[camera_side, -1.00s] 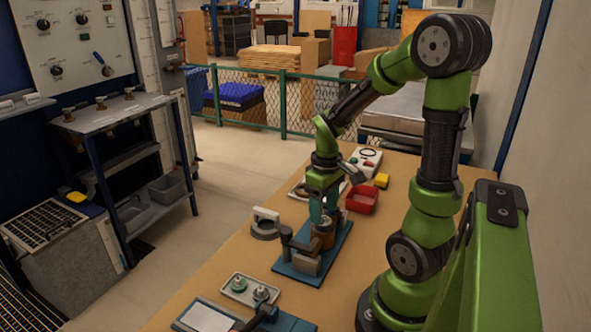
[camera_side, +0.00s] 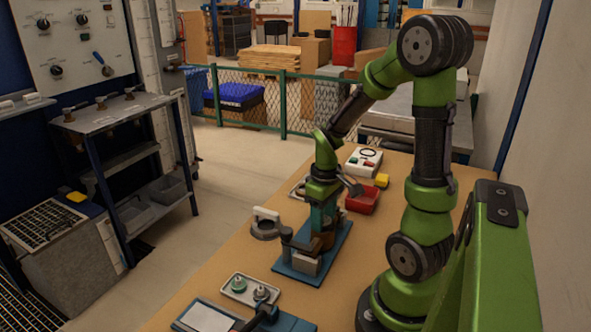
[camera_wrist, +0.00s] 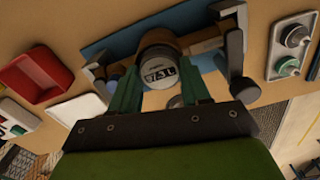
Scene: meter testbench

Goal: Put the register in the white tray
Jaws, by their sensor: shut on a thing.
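The register (camera_wrist: 160,68), round with a number dial, sits between the green fingers of my gripper (camera_wrist: 161,84) in the wrist view. My gripper is shut on it. In the side view my gripper (camera_side: 322,222) points down over the meter stand on a blue base plate (camera_side: 338,250); the fingers mostly hide the register there. I cannot tell whether the register still touches the brown meter body (camera_wrist: 205,46). A white tray (camera_wrist: 75,109) shows in the wrist view left of the fingers, its lower part cut off by my gripper. In the side view it (camera_side: 294,187) is partly hidden behind my gripper.
A red tray (camera_side: 362,200), a yellow block (camera_side: 382,180) and a white button box (camera_side: 364,161) stand beyond the stand. A pale tray with two capped parts (camera_side: 238,293) lies nearer. A ring-shaped tool with a white handle (camera_side: 266,224) stands left of the plate.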

